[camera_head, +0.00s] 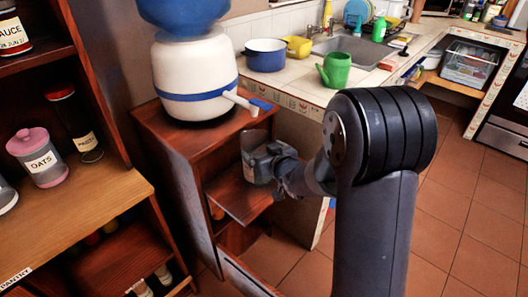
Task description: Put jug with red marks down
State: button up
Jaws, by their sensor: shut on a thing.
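A clear jug (255,156) is held by my gripper (272,164) in front of the wooden cabinet, at or just above its pull-out wooden shelf (236,194). I cannot tell whether the jug's base touches that shelf. My gripper is shut on the jug from its right side, and my arm comes in from the right. Red marks on the jug are too small to make out.
A white and blue water dispenser (195,75) with its tap stands on the cabinet top above the jug. A tiled counter to the right holds a blue pot (265,56) and a green watering can (335,70). Pantry shelves (110,188) with jars stand at left.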

jog(key=shift+f+b, duration=0.3)
jog(key=o, duration=1)
jog(key=shift+r, duration=0.1)
jog(key=shift+r, duration=0.1)
jog(key=p+v, duration=0.1)
jog(key=v, duration=1.1)
jog(key=shift+a+r, duration=0.1)
